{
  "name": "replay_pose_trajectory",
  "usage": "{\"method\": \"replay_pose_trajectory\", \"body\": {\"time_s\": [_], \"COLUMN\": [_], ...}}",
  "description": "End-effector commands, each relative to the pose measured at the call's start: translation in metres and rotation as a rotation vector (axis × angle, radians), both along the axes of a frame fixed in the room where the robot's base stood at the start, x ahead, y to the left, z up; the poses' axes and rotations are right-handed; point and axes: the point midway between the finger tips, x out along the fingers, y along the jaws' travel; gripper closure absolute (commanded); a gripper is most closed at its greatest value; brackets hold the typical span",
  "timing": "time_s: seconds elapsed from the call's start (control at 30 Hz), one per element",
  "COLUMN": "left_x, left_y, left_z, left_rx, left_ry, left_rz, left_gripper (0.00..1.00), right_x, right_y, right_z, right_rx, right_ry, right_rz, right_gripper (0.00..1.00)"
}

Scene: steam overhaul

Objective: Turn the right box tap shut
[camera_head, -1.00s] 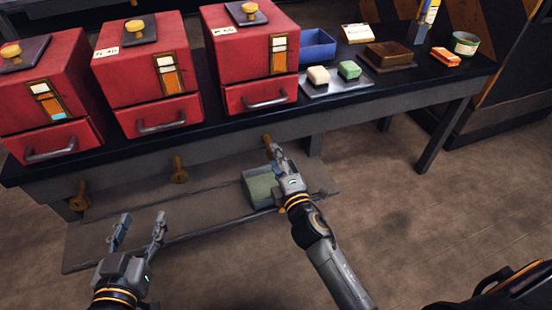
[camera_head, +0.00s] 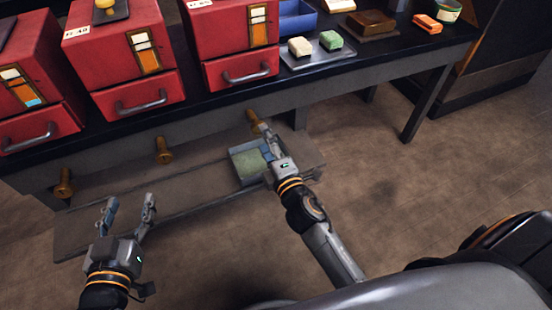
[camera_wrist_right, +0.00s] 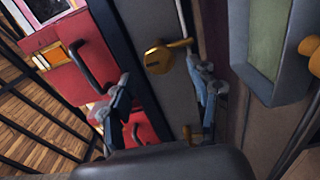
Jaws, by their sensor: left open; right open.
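The right box tap (camera_head: 253,117) is a brass fitting on the bench front, below the right red box (camera_head: 230,45). In the right wrist view the brass tap (camera_wrist_right: 158,62) shows its lever pointing to the right. My right gripper (camera_head: 267,139) is just below the tap in the head view. In the right wrist view its open fingers (camera_wrist_right: 162,90) stand either side of the tap, with no clear contact visible. The head view partly hides the tap's lower end behind the fingertips. My left gripper (camera_head: 129,206) is open and empty at the lower left, away from the taps.
Two other brass taps, the middle one (camera_head: 163,150) and the left one (camera_head: 64,183), sit along the bench front. A grey bin with a green bottom (camera_head: 250,165) stands on the low shelf (camera_head: 190,185) beside my right gripper. Open floor lies to the right.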

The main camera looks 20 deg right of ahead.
Motion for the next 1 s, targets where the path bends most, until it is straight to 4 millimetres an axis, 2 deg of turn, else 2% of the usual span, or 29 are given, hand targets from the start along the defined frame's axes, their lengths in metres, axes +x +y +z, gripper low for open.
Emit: {"method": "replay_pose_trajectory", "body": {"time_s": [0.03, 0.2, 0.43, 0.6, 1.0], "left_x": [0.0, 0.0, 0.0, 0.0, 0.0], "left_y": [0.0, 0.0, 0.0, 0.0, 0.0], "left_z": [0.0, 0.001, 0.001, 0.001, 0.001], "left_rx": [0.0, 0.0, 0.0, 0.0, 0.0], "left_ry": [-0.001, -0.001, -0.002, -0.002, -0.002], "left_rz": [0.001, 0.001, 0.001, 0.001, 0.002], "left_gripper": [0.43, 0.43, 0.43, 0.43, 0.43], "right_x": [-0.012, -0.046, -0.079, -0.088, -0.088], "right_y": [0.0, -0.002, -0.003, -0.003, -0.003], "right_z": [-0.002, -0.002, -0.001, 0.0, 0.0], "right_rx": [0.002, 0.004, 0.004, 0.001, 0.001], "right_ry": [0.004, 0.004, 0.002, 0.001, 0.0], "right_rz": [-0.001, -0.002, -0.002, -0.001, -0.001], "right_gripper": [0.39, 0.39, 0.39, 0.39, 0.39]}}
